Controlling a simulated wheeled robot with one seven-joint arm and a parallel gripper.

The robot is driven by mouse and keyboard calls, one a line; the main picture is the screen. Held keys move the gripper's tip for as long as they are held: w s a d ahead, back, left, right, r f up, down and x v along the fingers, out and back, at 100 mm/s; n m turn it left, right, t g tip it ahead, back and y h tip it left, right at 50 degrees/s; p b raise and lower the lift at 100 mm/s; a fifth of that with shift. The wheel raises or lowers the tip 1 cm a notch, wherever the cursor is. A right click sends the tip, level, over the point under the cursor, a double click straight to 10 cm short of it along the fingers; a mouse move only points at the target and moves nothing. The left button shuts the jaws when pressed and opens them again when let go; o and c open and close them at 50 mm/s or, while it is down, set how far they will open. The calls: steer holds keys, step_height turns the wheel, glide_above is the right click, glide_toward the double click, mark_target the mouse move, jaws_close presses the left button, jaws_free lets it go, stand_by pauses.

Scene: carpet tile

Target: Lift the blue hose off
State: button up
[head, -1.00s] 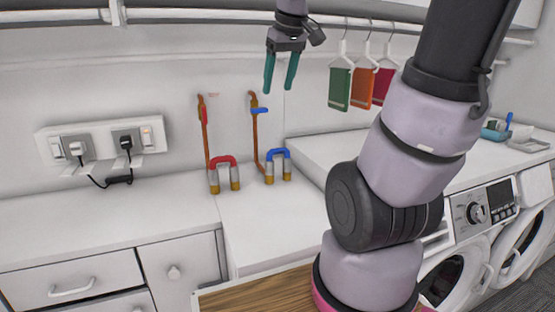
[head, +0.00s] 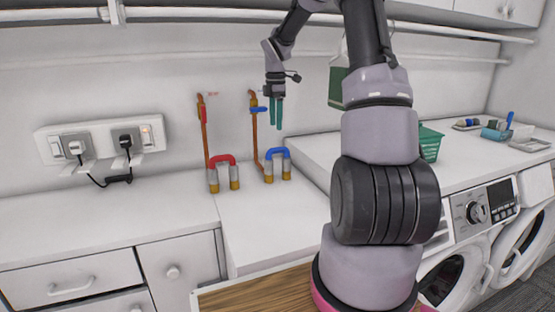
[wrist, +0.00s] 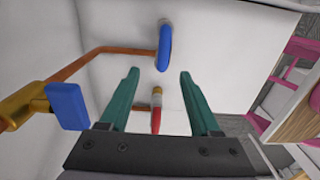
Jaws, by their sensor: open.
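The blue hose (head: 277,153) is a short upside-down U in the head view. Its grey and brass ends stand on the counter at the foot of a copper pipe. My gripper (head: 276,127) points down above it, apart from it, with green fingers open and empty. In the wrist view the blue hose (wrist: 165,47) is seen nearly edge-on, beyond the open gripper (wrist: 158,72) and roughly between its fingers in the picture. A blue valve handle (wrist: 67,105) is close to the left finger there.
A red hose (head: 222,160) stands left of the blue one. The blue valve's copper pipe (head: 254,130) runs close to my gripper. A wall socket panel (head: 103,138) with plugs is further left. The counter's left part is clear.

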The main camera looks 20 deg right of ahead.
glide_above(277, 148)
steer(key=w, duration=0.1)
step_height(277, 148, down, 5)
steer(key=shift+r, duration=0.1)
steer(key=shift+s+d+f, duration=0.1)
steer(key=shift+f, duration=1.3)
steer(key=shift+s+d+f, duration=0.1)
steer(key=shift+f, duration=1.25)
steer(key=shift+f, duration=0.2)
jaws_close()
